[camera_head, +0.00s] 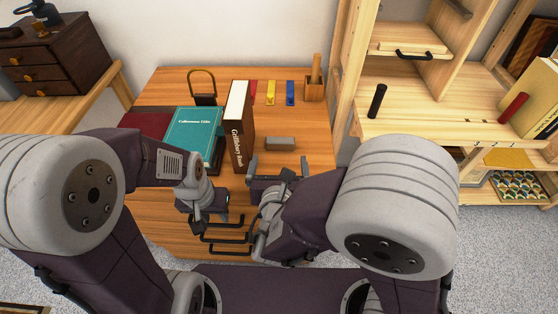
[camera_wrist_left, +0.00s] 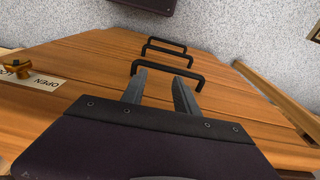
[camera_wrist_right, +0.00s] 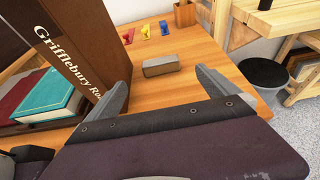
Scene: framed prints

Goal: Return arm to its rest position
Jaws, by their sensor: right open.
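My left gripper (camera_head: 203,218) points down at the front of the wooden desk (camera_head: 310,215), near its black drawer handles. In the left wrist view its fingers (camera_wrist_left: 158,88) stand a moderate gap apart with nothing seen between them, and a black handle (camera_wrist_left: 168,70) shows just beyond the tips. My right gripper (camera_head: 278,170) is open and empty above the desk. In the right wrist view its fingers (camera_wrist_right: 165,88) are wide apart, with a grey block (camera_wrist_right: 162,66) lying on the desk beyond them. The pictures do not show which arm is at rest.
A tall brown book (camera_head: 238,130) stands close to the left of my right gripper. A teal book (camera_head: 192,130) is beside it. A wooden shelf unit (camera_head: 430,120) stands right.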

